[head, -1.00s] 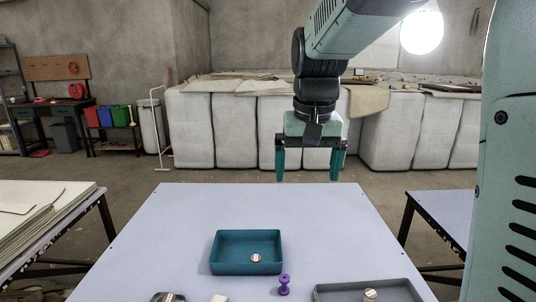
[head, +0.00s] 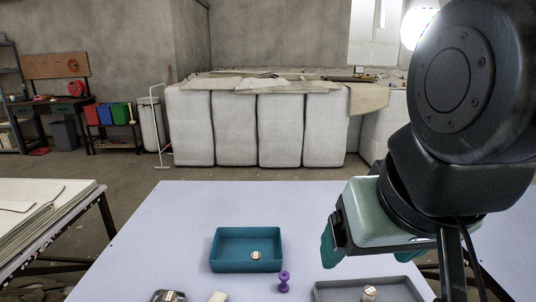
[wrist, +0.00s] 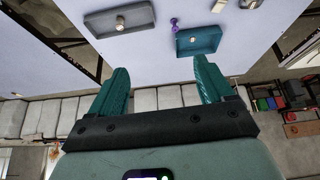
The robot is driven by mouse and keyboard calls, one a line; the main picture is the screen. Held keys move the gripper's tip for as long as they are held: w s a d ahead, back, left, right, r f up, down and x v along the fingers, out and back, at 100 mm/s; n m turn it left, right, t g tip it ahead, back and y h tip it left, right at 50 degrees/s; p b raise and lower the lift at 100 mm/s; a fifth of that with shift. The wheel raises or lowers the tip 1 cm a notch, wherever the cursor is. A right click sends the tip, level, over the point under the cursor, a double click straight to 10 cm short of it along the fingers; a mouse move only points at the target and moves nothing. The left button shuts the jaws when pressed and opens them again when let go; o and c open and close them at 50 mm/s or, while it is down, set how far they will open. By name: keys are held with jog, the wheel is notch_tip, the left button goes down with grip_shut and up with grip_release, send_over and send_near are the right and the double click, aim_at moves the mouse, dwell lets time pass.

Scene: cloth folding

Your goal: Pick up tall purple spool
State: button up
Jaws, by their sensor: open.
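The purple spool (head: 283,281) stands upright on the table, just right of the front right corner of the teal tray (head: 246,266). It also shows in the wrist view (wrist: 174,24), beside the teal tray and beyond my fingertips. My gripper (head: 335,252) is open and empty, above the table to the right of the spool and higher than it. In the wrist view both teal fingers (wrist: 160,72) are spread apart with nothing between them. In the head view the far finger is partly hidden by the gripper body.
A small light spool lies in the teal tray. A grey tray (head: 330,290) with another spool (head: 369,293) stands at the front right. A white piece (head: 218,297) and a dark-edged item (head: 168,297) sit at the front edge. The table's back half is clear.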

jog(key=shift+c, duration=1.2)
